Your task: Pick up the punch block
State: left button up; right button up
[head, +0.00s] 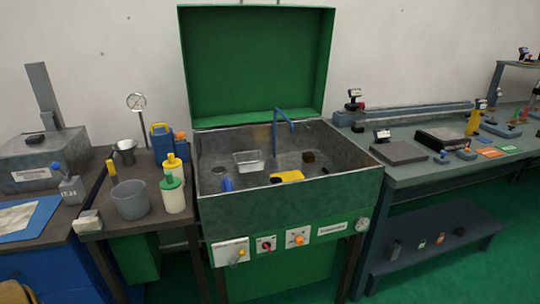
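I cannot tell for sure which thing is the punch block. A small dark block (308,157) lies inside the grey basin of the green-lidded parts washer (290,214), towards the back right. Other small blocks sit on the grey bench at the right, such as a blue-grey one (466,154), too small to identify. Neither of my grippers shows in the head view.
The washer's green lid (258,62) stands open. Its basin holds a wire basket (248,161), a yellow item (287,176) and a blue tap (283,122). A grey bucket (130,200) and bottles crowd the left table. The right bench (415,176) has a clear front strip.

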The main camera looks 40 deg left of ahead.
aim_at(309, 157)
jog(key=u, duration=0.85)
jog(key=i+z, duration=0.1)
jog(key=i+l, duration=0.05)
jog(key=i, duration=0.05)
